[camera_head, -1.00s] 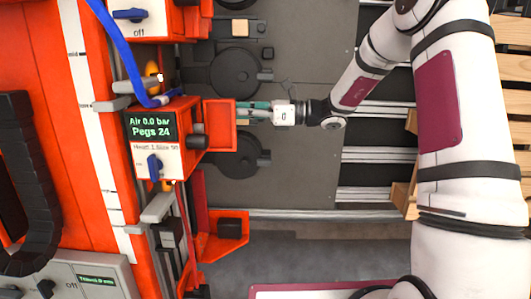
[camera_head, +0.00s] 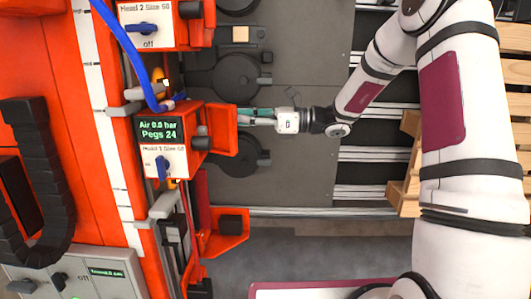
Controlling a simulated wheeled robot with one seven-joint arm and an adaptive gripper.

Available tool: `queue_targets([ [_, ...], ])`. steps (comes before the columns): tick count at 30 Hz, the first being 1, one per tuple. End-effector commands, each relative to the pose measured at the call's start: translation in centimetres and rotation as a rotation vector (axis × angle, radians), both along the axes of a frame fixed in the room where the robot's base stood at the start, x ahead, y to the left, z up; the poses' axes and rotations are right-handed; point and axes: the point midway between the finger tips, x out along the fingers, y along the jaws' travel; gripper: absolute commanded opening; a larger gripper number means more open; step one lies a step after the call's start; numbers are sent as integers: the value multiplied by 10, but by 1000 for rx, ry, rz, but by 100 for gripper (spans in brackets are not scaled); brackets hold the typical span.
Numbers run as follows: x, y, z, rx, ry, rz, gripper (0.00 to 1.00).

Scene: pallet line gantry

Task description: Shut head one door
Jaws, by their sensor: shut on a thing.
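Head one is an orange box (camera_head: 185,115) in the camera_head view, with a screen reading "Air 0.0 bar Pegs 24" and a blue knob below it. Its orange door (camera_head: 222,132) stands out from the box's right side, apparently open. My gripper (camera_head: 246,116), with teal fingers, reaches in from the right and is shut at the door's right edge. The fingertips are small, and the exact contact with the door is hard to see.
Head two (camera_head: 147,25) stands above, with a blue hose (camera_head: 118,40) running down between. An orange bracket with a black block (camera_head: 230,225) juts out below. Dark round discs (camera_head: 238,76) lie on the grey plate (camera_head: 310,100). Wooden pallets (camera_head: 514,110) stand at right.

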Motion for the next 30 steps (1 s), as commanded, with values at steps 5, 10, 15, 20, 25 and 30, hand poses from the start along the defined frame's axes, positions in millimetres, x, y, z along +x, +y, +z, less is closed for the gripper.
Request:
queue_targets([
  [5, -25, 23, 14, 34, 5, 56, 0],
  [10, -30, 22, 17, 32, 3, 53, 0],
  [15, -34, 22, 19, 29, 2, 47, 0],
  [20, -39, 21, 22, 26, 1, 43, 0],
  [25, -43, 20, 25, 23, -2, 40, 0],
  [30, -44, 18, 25, 23, -3, 37, 0],
])
